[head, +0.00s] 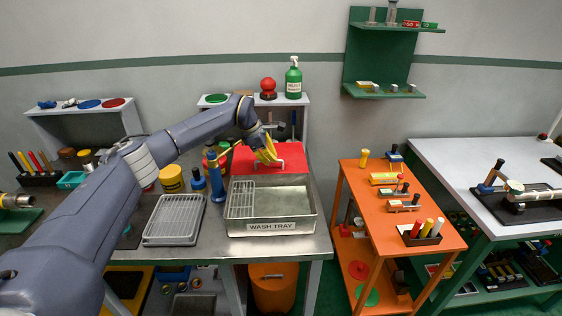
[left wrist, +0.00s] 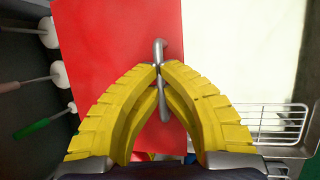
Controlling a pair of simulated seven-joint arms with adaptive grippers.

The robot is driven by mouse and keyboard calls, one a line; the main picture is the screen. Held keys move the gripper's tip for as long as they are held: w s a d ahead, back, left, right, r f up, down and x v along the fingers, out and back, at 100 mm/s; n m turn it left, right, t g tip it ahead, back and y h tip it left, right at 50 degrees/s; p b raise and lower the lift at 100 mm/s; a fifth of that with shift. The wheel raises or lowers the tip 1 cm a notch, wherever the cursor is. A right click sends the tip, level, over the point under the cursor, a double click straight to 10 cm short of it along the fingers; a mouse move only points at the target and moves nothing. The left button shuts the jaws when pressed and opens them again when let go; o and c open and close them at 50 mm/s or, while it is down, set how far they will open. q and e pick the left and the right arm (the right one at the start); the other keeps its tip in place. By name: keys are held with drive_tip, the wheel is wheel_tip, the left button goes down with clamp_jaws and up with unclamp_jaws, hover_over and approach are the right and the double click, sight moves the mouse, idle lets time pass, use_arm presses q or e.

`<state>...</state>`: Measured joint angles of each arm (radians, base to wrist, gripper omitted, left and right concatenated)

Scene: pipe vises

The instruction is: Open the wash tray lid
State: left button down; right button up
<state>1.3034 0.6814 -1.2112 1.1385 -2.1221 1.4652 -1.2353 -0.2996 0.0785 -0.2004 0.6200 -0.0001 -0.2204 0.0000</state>
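The wash tray (head: 309,222) is a metal basin with a labelled front on the steel bench. Its inside shows, with a wire rack (head: 240,200) at the left. The red lid (head: 296,155) stands raised at the back of the tray; it also fills much of the left wrist view (left wrist: 110,50). My left gripper (head: 274,157) has yellow fingers at the lid. In the left wrist view its fingertips (left wrist: 158,70) meet around the lid's metal bar handle (left wrist: 163,105).
A grey drying rack (head: 174,219) and a blue bottle (head: 216,178) stand left of the tray. A shelf with a green soap bottle (head: 293,79) and red dome (head: 268,86) is behind. An orange cart (head: 385,210) stands to the right, across a gap.

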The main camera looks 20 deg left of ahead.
use_arm(q)
drive_tip(key=shift+s+f, duration=0.15)
drive_tip(key=shift+f, duration=0.2)
drive_tip(key=c, duration=1.8)
unclamp_jaws()
drive_tip(key=o, duration=0.3)
drive_tip(key=shift+r, duration=0.2)
drive_tip(key=v, duration=1.1)
drive_tip(key=shift+a+r, duration=0.2)
drive_tip(key=shift+r, duration=0.2)
